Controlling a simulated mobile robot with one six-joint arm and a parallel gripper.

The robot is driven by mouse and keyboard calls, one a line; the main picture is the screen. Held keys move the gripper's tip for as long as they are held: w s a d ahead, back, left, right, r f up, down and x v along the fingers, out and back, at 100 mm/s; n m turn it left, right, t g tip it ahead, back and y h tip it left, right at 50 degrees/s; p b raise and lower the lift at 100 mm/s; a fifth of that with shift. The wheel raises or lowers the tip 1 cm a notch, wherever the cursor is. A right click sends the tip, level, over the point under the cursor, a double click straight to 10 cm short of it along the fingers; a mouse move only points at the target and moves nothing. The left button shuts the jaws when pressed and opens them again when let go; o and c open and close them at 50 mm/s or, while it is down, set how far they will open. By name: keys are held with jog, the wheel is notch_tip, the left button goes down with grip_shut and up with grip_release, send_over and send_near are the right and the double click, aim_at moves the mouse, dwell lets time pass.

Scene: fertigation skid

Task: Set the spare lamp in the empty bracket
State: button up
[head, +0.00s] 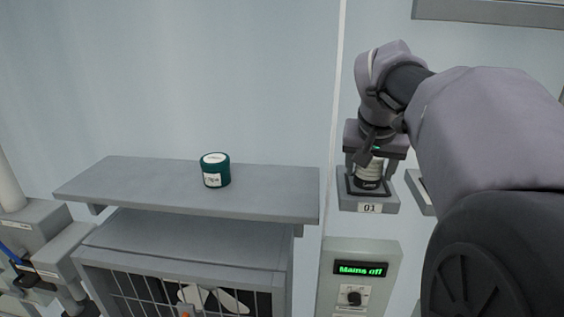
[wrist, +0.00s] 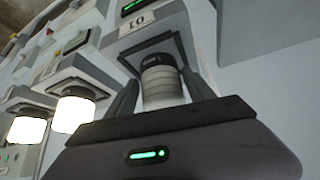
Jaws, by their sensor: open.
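The spare lamp (head: 368,171), pale with a dark base, stands in the bracket marked 01 (head: 379,203) on the wall at the right of the head view. In the wrist view the lamp (wrist: 163,88) sits at the 01 bracket (wrist: 150,45), its dark end toward the bracket. My gripper (head: 372,166) is open, with one finger on each side of the lamp. In the wrist view the gripper (wrist: 158,92) shows a gap between finger and lamp on the left; contact on the right is hard to tell. The bracket's inside is partly hidden.
A dark green jar (head: 215,171) stands on the grey shelf (head: 125,180). A panel (head: 361,269) reading "Mains off" is below the bracket. Glowing lamps (wrist: 73,112) hang in neighbouring brackets in the wrist view. A caged cabinet (head: 180,295) is under the shelf.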

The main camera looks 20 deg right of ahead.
jog(key=shift+o, duration=0.7)
jog(key=shift+s+a+r, duration=0.2)
jog(key=shift+s+a, duration=0.2)
jog(key=shift+w+d, duration=0.1)
jog(key=shift+w, duration=0.05)
jog(key=p+v, duration=0.7)
jog(key=v, duration=0.4)
jog(key=shift+r, duration=0.4)
